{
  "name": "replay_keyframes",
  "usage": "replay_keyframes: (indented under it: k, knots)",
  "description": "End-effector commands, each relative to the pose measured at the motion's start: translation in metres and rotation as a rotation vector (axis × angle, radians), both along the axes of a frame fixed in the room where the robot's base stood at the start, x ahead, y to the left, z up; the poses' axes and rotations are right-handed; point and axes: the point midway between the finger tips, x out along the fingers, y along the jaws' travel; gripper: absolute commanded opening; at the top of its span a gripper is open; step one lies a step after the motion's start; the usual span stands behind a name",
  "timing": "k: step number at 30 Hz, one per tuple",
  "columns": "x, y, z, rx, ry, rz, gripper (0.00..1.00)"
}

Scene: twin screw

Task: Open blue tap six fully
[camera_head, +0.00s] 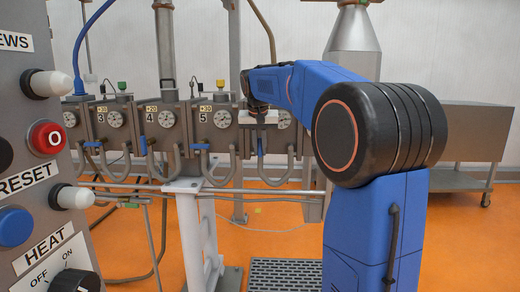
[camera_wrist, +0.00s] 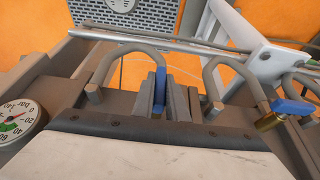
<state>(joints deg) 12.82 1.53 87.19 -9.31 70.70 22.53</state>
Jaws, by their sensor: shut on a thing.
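The blue tap handle (camera_wrist: 160,84) beneath my gripper (camera_wrist: 164,92) shows in the wrist view, between the two grey fingers. The fingers are shut on it. It points lengthwise between them, while a neighbouring blue tap (camera_wrist: 292,106) lies sideways beside its brass fitting. In the head view my gripper (camera_head: 260,122) is at the unit right of the one marked 5, and a blue handle shows upright below it. The number of this unit is hidden behind my arm. Part of the handle is hidden by the fingers.
Curved grey pipes hang below. A control panel (camera_head: 40,150) is close at the left. A steel table (camera_head: 470,140) stands at the right.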

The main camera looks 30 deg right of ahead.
Motion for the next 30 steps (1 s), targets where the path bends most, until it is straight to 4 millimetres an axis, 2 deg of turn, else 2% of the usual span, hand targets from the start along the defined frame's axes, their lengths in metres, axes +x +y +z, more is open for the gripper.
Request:
replay_keyframes:
  k: [3,4,6,15,19,23,30]
  knots:
    - [-0.001,0.0,-0.001,0.001,0.003,0.0,0.0]
    - [-0.001,0.0,-0.001,0.001,0.003,0.0,0.15]
    - [-0.001,0.0,-0.001,0.001,0.003,0.0,0.31]
    - [0.0,0.0,0.0,0.001,0.0,0.0,0.31]
    - [-0.002,0.002,0.008,0.0,-0.003,0.001,0.31]
    - [-0.008,0.006,0.024,0.0,-0.004,0.001,0.31]
    - [-0.022,0.017,0.068,0.0,-0.003,0.001,0.31]
